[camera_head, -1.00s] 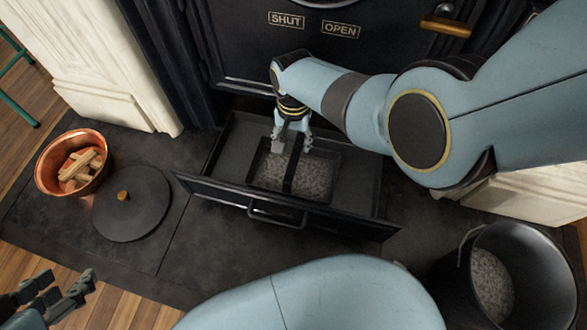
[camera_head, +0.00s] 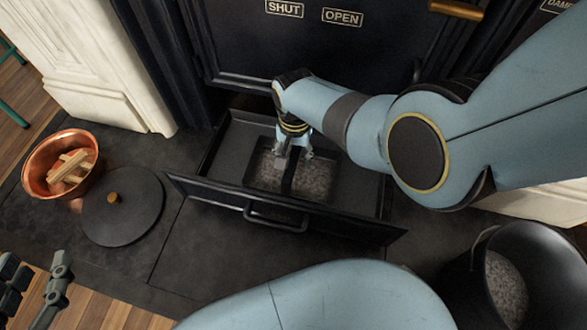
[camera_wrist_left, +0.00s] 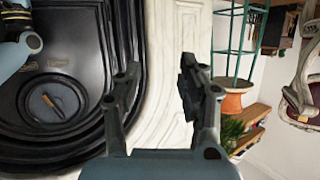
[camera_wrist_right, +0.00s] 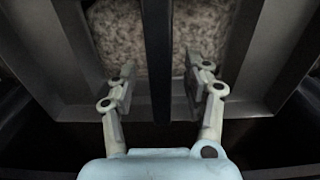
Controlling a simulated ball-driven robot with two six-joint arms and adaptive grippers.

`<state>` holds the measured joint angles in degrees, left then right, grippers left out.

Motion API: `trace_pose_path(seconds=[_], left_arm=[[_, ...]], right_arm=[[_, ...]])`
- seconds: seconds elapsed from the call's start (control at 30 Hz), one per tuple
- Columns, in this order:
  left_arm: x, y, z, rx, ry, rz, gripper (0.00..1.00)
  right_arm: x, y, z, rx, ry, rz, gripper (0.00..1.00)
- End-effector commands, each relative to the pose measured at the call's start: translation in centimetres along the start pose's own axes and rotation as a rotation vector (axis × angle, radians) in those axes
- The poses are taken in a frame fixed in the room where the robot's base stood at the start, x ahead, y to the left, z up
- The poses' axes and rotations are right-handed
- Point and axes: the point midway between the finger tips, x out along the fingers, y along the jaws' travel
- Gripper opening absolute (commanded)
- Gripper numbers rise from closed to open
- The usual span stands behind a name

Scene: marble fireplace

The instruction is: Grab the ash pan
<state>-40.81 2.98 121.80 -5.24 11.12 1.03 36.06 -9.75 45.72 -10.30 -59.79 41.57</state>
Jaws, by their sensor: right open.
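The ash pan (camera_head: 252,166) is a dark rectangular tray of grey ash. It sits inside the pulled-out black drawer (camera_head: 225,185) below the stove door. A dark handle bar (camera_head: 288,184) crosses over the pan; the bar also runs down the middle of the right wrist view (camera_wrist_right: 158,50). My right gripper (camera_head: 295,159) is open, pointing down at the pan. In the right wrist view its fingers (camera_wrist_right: 161,90) stand on either side of the bar, apart from it. My left gripper (camera_head: 36,283) is open and empty at the lower left, far from the pan.
A copper bucket of wood (camera_head: 42,185) and a round black lid (camera_head: 125,215) lie left of the drawer on the dark hearth. A black ash bucket (camera_head: 550,265) stands at the lower right. The stove front (camera_head: 320,55) rises behind the drawer.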

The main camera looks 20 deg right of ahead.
Motion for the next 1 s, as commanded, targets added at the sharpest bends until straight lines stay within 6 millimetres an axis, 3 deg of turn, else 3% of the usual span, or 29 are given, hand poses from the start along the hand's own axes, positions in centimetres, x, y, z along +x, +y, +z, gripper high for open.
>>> trace_pose_path(seconds=[0.3,0.67,1.0], left_arm=[[1.9,-0.1,-6.0,0.021,0.23,0.0,0.4],[1.9,-0.4,-7.0,0.014,0.271,-0.003,0.4],[1.8,-0.5,-6.6,0.015,0.268,0.004,0.4]], right_arm=[[1.3,0.0,0.1,0.0,-0.002,0.001,0.5],[1.3,0.0,0.0,0.0,0.0,0.0,0.49],[1.3,0.0,0.1,0.0,-0.001,0.0,0.04]])
